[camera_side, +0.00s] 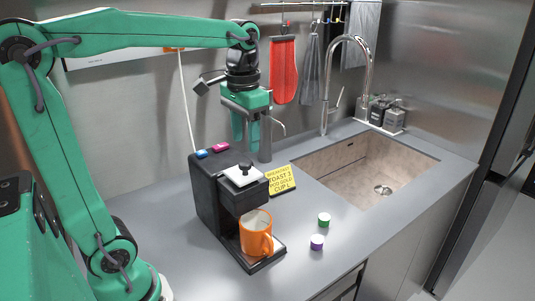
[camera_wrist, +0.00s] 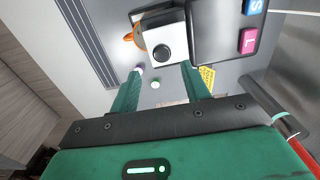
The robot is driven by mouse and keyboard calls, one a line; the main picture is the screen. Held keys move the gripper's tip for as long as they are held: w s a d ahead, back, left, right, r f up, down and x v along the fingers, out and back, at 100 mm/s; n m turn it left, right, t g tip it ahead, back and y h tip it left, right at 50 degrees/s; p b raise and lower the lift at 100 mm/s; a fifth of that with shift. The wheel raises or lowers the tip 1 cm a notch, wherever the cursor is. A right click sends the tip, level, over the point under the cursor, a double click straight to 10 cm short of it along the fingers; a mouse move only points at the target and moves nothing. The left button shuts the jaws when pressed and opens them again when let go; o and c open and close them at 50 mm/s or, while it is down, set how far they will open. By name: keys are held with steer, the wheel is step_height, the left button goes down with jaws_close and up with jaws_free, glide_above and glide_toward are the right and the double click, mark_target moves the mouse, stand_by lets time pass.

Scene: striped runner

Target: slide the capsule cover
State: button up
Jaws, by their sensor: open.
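The capsule cover (camera_side: 240,177) is a pale square plate with a black knob, on the top front of the black coffee machine (camera_side: 208,198). In the wrist view the cover (camera_wrist: 148,28) and its round knob (camera_wrist: 162,53) show near the top middle. My gripper (camera_side: 246,145) is open and empty, pointing down above the machine, apart from the knob. In the wrist view my gripper (camera_wrist: 161,70) has its two green fingers spread, with the knob near the gap between their tips. An orange mug (camera_side: 254,238) stands under the machine's spout.
Blue and pink buttons (camera_side: 220,147) sit on the machine's rear top. A yellow note (camera_side: 281,180) stands beside it. Green (camera_side: 324,219) and purple (camera_side: 317,242) capsules lie on the counter at right. The sink (camera_side: 365,165) and tap (camera_side: 349,45) are farther right.

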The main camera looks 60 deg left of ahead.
steer(key=shift+r, duration=0.8)
steer(key=shift+s, duration=0.1)
steer(key=s+d+f+t, duration=0.4)
steer(key=s+f, duration=0.3)
steer(key=s, duration=0.2)
steer(key=shift+s+t, duration=0.15)
steer(key=shift+t, duration=0.65)
